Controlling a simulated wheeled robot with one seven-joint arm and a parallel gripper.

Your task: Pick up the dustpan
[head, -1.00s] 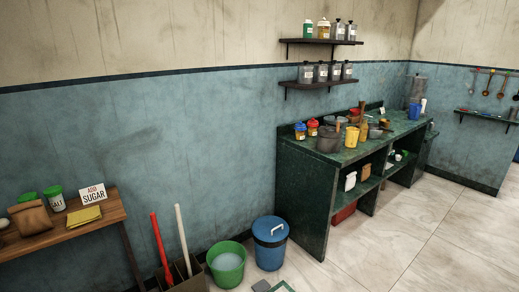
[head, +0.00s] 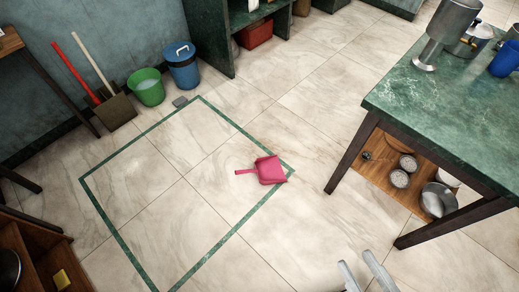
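A pink-red dustpan (head: 268,170) lies on the tiled floor near the middle of the head view. It sits at the right corner of a green outlined square (head: 213,250), with its short handle pointing left. My gripper (head: 362,266) shows at the bottom edge as two pale grey fingers with a gap between them. It looks open and empty, and it is apart from the dustpan, below and to the right in the picture. The rest of my gripper is out of view.
A green-topped table (head: 430,115) with a low wooden shelf stands at the right. A green bucket (head: 147,88), a blue lidded bin (head: 182,68) and a box (head: 114,110) with long handles stand by the wall. The floor around the dustpan is clear.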

